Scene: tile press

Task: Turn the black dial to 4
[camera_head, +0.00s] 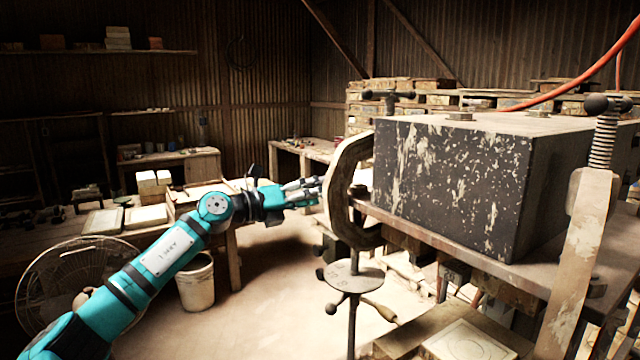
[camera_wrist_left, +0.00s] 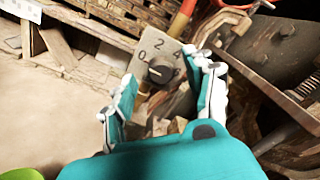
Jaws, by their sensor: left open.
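The black dial (camera_wrist_left: 160,71) sits on a beige plate (camera_wrist_left: 143,45) in the left wrist view. The plate carries the figures 0, 2 and 4; a further mark at its right is not clear. A light line shows at the dial's left side, near the 0, but it is too small to read surely. My left gripper (camera_wrist_left: 160,78) is open, its two fingers apart on either side of the dial; I cannot tell whether they touch it. In the head view the left gripper (camera_head: 308,187) reaches the curved frame of the press, and I cannot make out the dial there. My right gripper is not in view.
A large dark block (camera_head: 450,185) stands on the press table at the right. A round stand (camera_head: 352,278) is below the gripper. A bucket (camera_head: 196,285) and a fan (camera_head: 75,290) are near my left arm. Workbenches line the back; the floor between is mostly clear.

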